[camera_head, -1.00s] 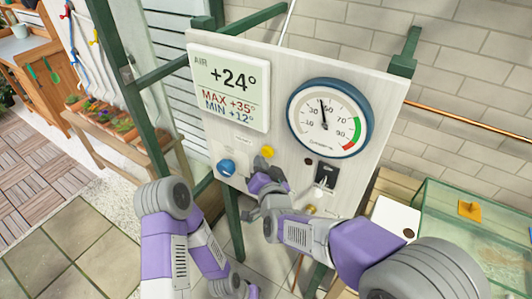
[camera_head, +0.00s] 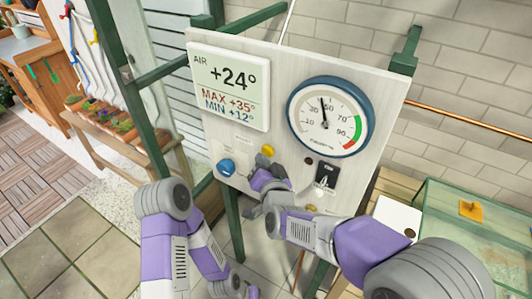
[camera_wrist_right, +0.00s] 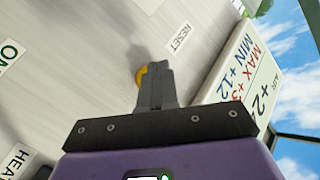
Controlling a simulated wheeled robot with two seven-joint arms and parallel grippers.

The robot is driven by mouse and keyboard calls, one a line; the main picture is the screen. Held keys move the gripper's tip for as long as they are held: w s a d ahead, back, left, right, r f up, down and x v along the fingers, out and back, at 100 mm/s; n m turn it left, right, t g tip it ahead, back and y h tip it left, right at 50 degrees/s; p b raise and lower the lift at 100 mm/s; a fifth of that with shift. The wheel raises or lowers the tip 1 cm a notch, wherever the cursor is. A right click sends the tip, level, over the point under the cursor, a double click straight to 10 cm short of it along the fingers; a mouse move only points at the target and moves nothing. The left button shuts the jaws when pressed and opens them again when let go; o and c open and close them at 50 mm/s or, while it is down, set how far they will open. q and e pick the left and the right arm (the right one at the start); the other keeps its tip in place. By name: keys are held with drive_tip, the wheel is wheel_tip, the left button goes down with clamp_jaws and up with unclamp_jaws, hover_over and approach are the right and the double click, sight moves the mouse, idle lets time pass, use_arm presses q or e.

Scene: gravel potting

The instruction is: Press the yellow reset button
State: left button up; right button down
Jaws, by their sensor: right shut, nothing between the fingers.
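The yellow reset button (camera_head: 267,151) is a small round knob on the pale upright panel (camera_head: 285,68), below the display. In the right wrist view the yellow button (camera_wrist_right: 140,75) is partly hidden behind my fingertips, beside the RESET label (camera_wrist_right: 180,38). My right gripper (camera_head: 279,171) is shut and empty, just below the button in the head view. The fingers (camera_wrist_right: 155,72) point at the panel; I cannot tell whether they touch the button. My left arm hangs low; its hand (camera_head: 252,292) is at the bottom edge, with its fingers not visible.
A blue knob (camera_head: 226,168) is left of the button. A black switch plate (camera_head: 326,175) is to the right, and a round gauge (camera_head: 330,117) is above it. The display (camera_head: 229,86) reads +24°, MAX +35°, MIN +12°. A glass tank (camera_head: 470,235) stands at the right.

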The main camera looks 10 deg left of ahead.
drive_tip(key=shift+w+d+b, duration=0.25)
drive_tip(key=shift+w+b, duration=0.1)
drive_tip(key=shift+w, duration=0.2)
idle(0.6)
idle(0.4)
drive_tip(key=shift+s+a, duration=0.2)
drive_tip(key=shift+s, duration=0.3)
drive_tip(key=shift+s+a, duration=0.15)
drive_tip(key=shift+s, duration=0.3)
drive_tip(key=shift+s+a+p, duration=0.1)
drive_tip(key=shift+s+a, duration=0.2)
drive_tip(key=shift+s, duration=0.5)
drive_tip(key=shift+s+a+p, duration=0.1)
drive_tip(key=shift+s+a, duration=0.15)
drive_tip(key=shift+s, duration=0.55)
drive_tip(key=shift+s+a+p, duration=0.1)
drive_tip(key=shift+s+a, duration=0.2)
drive_tip(key=shift+s, duration=0.5)
